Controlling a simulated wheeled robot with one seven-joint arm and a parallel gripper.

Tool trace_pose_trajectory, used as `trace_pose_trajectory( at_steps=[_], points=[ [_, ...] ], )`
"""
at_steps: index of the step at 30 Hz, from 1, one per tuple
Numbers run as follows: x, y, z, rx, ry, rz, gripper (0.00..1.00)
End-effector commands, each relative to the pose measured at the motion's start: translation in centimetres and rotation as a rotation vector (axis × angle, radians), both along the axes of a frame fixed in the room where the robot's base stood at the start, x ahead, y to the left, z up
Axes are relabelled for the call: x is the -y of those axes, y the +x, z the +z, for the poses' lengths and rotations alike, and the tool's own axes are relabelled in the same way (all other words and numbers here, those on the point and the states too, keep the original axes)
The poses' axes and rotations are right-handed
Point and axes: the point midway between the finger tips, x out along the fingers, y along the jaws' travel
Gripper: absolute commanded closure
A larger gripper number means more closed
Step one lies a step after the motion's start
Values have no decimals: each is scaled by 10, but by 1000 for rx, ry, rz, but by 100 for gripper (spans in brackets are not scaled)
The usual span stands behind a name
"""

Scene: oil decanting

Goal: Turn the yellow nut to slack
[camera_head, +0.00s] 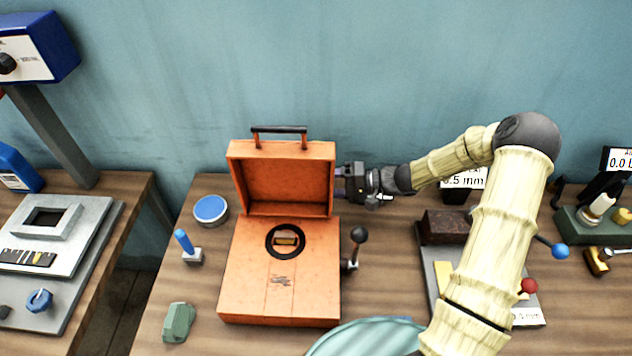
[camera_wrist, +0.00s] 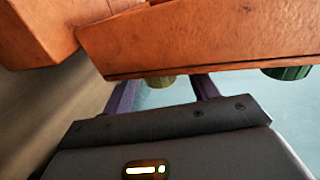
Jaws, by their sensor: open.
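An orange case (camera_head: 280,290) stands on the wooden table with its lid (camera_head: 285,180) raised. My gripper (camera_head: 342,184) is at the right edge of the lid, and its tips are partly hidden there. In the wrist view my gripper (camera_wrist: 164,90) is open, with its two purple fingers apart. A dull yellow-olive round part (camera_wrist: 160,82), which may be the yellow nut, shows below an orange edge between the fingers. Most of it is hidden, and I cannot tell whether the fingers touch it. A green round part (camera_wrist: 288,72) sits further right along the same edge.
A lever with a dark ball (camera_head: 359,235) sticks out from the case's right side. A blue-topped round tin (camera_head: 210,209), a blue-handled tool (camera_head: 185,242) and a green block (camera_head: 178,322) lie left of it. A plate with a dark block (camera_head: 445,227) stands at right, partly behind my arm.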

Motion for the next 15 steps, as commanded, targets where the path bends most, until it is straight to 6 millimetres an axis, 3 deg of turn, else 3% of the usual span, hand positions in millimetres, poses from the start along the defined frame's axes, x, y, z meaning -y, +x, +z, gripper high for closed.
trace_pose_trajectory(
  at_steps=[6,15],
  points=[
    [-22,2,-4,1,0,0,41],
    [-24,2,-5,1,-1,-1,41]
  ],
)
